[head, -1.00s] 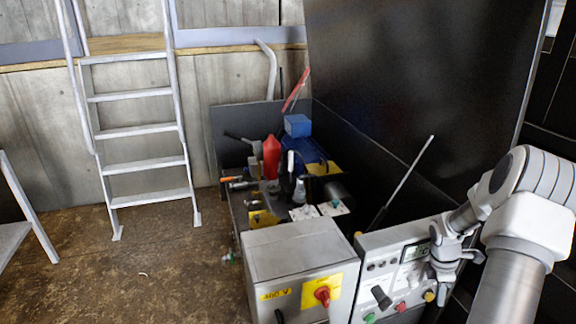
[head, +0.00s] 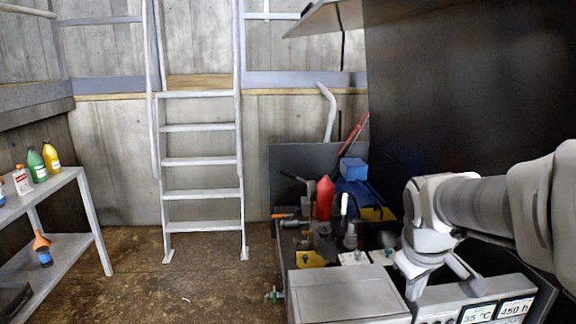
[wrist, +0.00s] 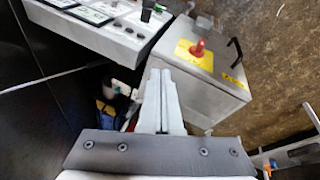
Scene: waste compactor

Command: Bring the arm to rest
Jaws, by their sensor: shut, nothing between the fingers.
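My gripper (wrist: 160,98) shows in the wrist view with its two fingers together and nothing between them. It is in the air, with the grey switch box (wrist: 217,85) beyond it to the right and the control panel (wrist: 95,30) beyond it to the upper left. In the head view my arm reaches in from the right edge, and its wrist end is over the control panel (head: 470,300). My fingertips are hard to make out there. The red rotary switch (wrist: 198,48) on its yellow plate shows in the wrist view.
Behind the grey box (head: 340,293) are a red container (head: 325,197) and a blue box (head: 353,168). A tall dark wall (head: 450,90) stands at right. A ladder (head: 202,160) and a shelf with bottles (head: 55,215) are at left.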

